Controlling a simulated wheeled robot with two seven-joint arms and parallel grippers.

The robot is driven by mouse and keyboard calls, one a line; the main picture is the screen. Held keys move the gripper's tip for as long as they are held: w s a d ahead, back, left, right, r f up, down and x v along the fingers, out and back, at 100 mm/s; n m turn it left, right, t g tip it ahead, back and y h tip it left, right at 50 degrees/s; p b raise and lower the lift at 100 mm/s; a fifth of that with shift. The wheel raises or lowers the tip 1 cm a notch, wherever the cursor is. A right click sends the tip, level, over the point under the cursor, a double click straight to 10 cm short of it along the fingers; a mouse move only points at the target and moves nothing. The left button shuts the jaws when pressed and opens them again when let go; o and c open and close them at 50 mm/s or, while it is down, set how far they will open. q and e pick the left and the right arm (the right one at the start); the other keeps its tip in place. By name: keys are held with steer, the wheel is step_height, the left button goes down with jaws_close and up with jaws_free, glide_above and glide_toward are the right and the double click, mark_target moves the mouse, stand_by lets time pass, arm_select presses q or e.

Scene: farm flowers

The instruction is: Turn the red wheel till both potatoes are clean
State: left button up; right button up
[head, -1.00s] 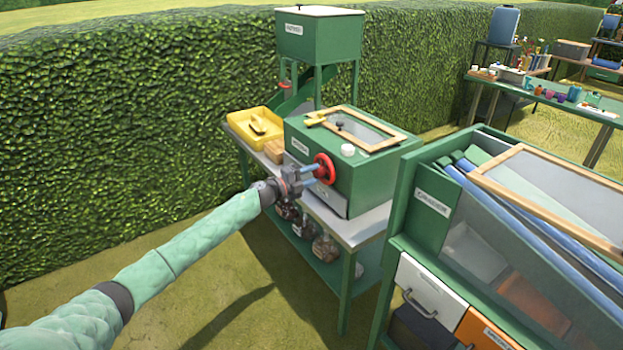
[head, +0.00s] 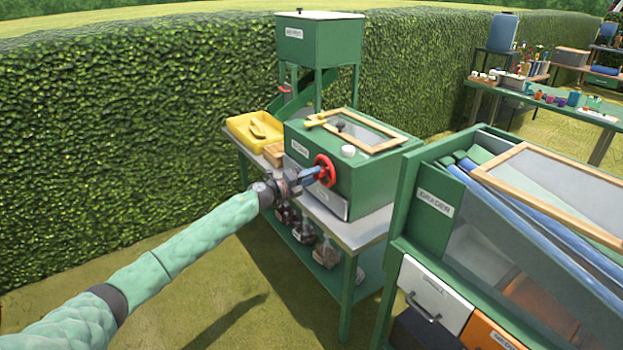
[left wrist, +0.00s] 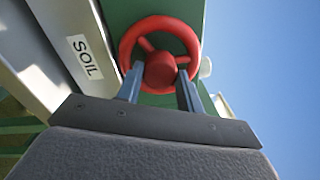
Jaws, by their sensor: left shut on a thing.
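The red wheel (head: 325,170) is on the near side of a green box machine (head: 385,165). In the left wrist view the red wheel (left wrist: 160,58) faces me, with its hub between my finger tips. My left gripper (head: 318,173) is shut on the wheel, and its two fingers (left wrist: 160,85) reach to the hub from below in that view. A wood-framed clear lid (head: 378,143) lies on top of the machine. A small dark shape shows by the lid, too small to name. I cannot make out the potatoes. My right gripper is not in view.
The machine stands on a green table with a grey top (head: 362,232). A yellow tray (head: 236,127) sits at its left end, and a green hopper (head: 318,40) stands behind. A large green cabinet (head: 400,215) is close on the right. Grass is clear in front.

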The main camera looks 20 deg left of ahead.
arm_select(q)
steer(key=shift+f, duration=0.15)
steer(key=o, duration=1)
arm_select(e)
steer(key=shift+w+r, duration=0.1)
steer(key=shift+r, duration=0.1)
arm_select(q)
steer(key=shift+s+a, duration=0.35)
steer(key=shift+s, duration=0.05)
steer(key=b+v, duration=0.1)
steer(key=v, duration=0.5)
steer(key=shift+s+a+b, duration=0.2)
steer(key=shift+s+b, duration=0.15)
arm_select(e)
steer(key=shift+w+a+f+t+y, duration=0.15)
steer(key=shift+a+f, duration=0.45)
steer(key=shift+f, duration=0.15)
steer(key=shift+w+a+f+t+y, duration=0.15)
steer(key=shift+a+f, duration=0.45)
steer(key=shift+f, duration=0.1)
